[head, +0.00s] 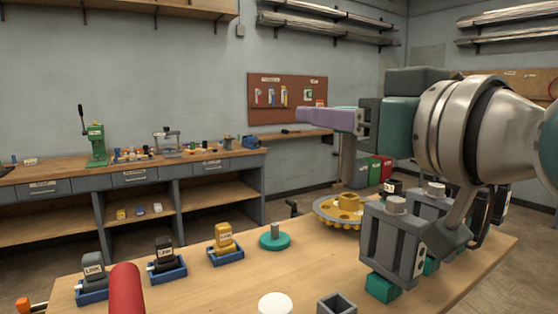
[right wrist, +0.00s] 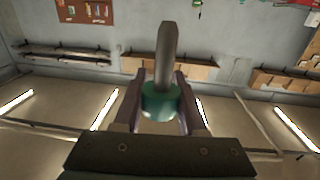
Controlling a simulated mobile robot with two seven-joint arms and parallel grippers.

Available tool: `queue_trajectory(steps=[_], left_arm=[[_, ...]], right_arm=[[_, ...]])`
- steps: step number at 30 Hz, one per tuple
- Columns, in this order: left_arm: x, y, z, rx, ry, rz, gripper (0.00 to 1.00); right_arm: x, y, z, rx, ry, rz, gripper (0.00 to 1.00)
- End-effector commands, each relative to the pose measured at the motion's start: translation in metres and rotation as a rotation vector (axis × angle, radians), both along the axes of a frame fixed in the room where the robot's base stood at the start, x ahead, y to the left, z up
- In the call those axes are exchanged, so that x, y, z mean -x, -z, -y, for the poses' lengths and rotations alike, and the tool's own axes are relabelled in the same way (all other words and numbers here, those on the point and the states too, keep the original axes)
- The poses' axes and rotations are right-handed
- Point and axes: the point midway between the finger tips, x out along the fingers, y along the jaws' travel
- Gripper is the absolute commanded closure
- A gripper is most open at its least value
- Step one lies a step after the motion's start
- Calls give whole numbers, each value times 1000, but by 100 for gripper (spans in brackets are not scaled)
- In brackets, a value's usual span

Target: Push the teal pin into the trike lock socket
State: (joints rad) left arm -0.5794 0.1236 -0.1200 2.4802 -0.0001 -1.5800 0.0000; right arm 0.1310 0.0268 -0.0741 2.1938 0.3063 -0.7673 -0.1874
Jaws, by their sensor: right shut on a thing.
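My right gripper (head: 300,115), with purple fingers, reaches in from the right above the bench. In the right wrist view the fingers (right wrist: 158,98) are shut on the teal pin (right wrist: 162,103), whose dark grey shaft (right wrist: 167,50) sticks out beyond them. In the head view I cannot make out the pin clearly. Grey clamp blocks (head: 392,240) with teal feet stand on the bench below my right arm, beside a metal tube that partly shows. I cannot tell which part is the trike lock socket; my arm covers much of that area. My left gripper is not in view.
On the bench (head: 215,285) are a yellow gear (head: 325,212), a teal disc with a grey stub (head: 275,241), blue trays with link blocks (head: 226,256), a grey square box (head: 337,306) and a white disc (head: 275,303). A red rounded object (head: 127,290) stands at front left.

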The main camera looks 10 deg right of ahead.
Motion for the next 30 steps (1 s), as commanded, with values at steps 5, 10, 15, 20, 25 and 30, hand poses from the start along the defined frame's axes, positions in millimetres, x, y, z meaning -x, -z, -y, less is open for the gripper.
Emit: queue_trajectory(steps=[5, 10, 15, 20, 25, 30], left_arm=[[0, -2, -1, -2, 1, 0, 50], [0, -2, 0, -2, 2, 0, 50], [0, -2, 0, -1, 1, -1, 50], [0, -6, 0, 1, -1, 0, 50], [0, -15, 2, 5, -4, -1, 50], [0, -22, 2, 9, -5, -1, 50]], right_arm=[[0, -14, 0, 0, 0, 1, 100], [0, -15, 0, -1, 0, 0, 100], [0, -15, 0, -1, 0, 0, 100], [0, -19, 0, -1, 0, 0, 100], [0, -26, 0, 0, 0, -1, 100], [0, -33, 0, 0, 0, 0, 100]])
